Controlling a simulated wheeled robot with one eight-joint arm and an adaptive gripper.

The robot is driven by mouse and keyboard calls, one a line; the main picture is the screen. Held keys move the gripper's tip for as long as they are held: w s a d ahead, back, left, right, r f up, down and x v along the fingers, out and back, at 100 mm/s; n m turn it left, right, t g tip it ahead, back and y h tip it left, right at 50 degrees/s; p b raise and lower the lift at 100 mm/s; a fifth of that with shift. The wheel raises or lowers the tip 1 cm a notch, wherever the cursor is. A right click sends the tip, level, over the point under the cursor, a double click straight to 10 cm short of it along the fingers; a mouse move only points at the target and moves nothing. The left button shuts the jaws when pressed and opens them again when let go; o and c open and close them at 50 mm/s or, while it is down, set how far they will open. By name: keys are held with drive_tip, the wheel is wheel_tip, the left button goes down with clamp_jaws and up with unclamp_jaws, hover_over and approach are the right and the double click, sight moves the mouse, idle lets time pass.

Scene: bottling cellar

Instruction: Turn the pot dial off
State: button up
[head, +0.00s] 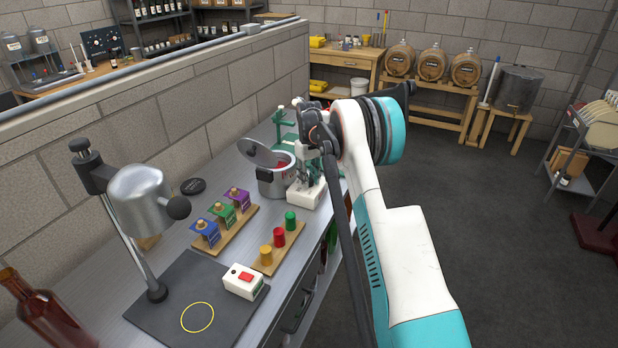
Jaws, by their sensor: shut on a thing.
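The metal pot (273,184) stands on the bench with its round lid (258,153) tilted up and something red inside. A small white box (304,198) sits right beside the pot, on its right. My gripper (309,181) points down at the top of this box, with its fingers shut on what appears to be the pot dial. The dial is hidden by the fingers, so its setting cannot be told.
A green stand (283,124) is behind the pot. In front are a wooden rack (228,229) with colored blocks, a board (283,252) with colored cylinders, a red-button box (243,281) and a lamp-like stand (140,200). A block wall (180,125) runs along the left.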

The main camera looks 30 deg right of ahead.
drive_tip(key=n, duration=0.5)
drive_tip(key=shift+n, duration=0.4)
idle(0.4)
drive_tip(key=o, duration=1.1)
drive_tip(key=shift+r, duration=0.1)
wheel_tip(320, 180, up, 12)
drive_tip(key=shift+f, duration=0.1)
